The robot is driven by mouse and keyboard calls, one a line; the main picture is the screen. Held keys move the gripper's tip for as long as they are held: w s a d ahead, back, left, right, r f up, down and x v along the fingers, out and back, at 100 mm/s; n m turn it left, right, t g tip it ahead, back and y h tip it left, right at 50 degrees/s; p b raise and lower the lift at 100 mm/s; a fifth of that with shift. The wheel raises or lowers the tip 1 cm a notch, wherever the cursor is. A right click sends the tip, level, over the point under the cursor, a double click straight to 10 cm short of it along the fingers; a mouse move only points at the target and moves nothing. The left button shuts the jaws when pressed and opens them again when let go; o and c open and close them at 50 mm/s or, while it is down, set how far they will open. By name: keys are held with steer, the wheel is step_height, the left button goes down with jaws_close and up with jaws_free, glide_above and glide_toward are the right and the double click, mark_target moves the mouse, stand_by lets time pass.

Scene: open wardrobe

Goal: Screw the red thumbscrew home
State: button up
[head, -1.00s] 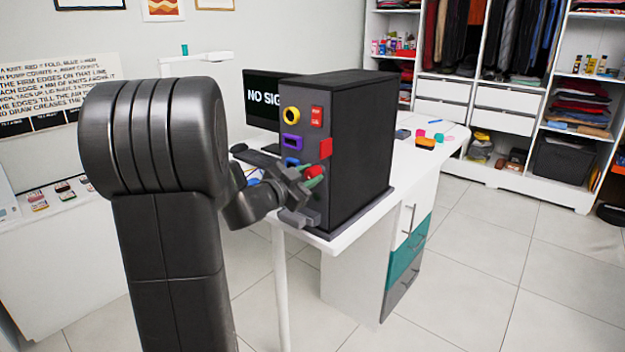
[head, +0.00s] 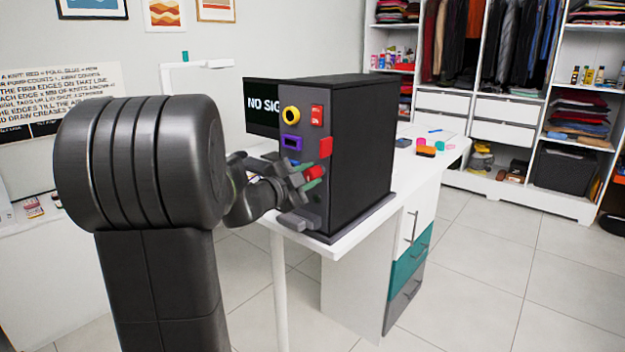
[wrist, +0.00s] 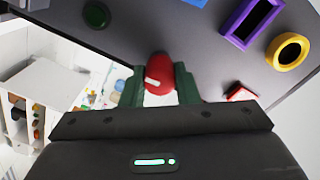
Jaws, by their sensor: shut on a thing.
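The red thumbscrew (wrist: 160,74) is a round red knob with a pale mark on its face, on the grey front panel of the dark box (head: 352,150). In the wrist view my gripper (wrist: 160,88) has its two green-tipped fingers on either side of the knob, shut on it. In the head view the thumbscrew (head: 312,173) shows partly between the fingers of my gripper (head: 308,178). The threaded part is hidden, so I cannot tell how deep it sits.
The panel also carries a yellow ring (head: 291,115), a purple frame (head: 291,143), a red block (head: 325,147) and a green button (wrist: 97,15). The box stands on a white desk (head: 425,170) with small items at its far end. Tiled floor to the right is clear.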

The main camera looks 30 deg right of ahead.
steer(key=o, duration=1)
steer(key=shift+r+p, duration=0.1)
steer(key=shift+p, duration=0.3)
steer(key=shift+c, duration=0.3)
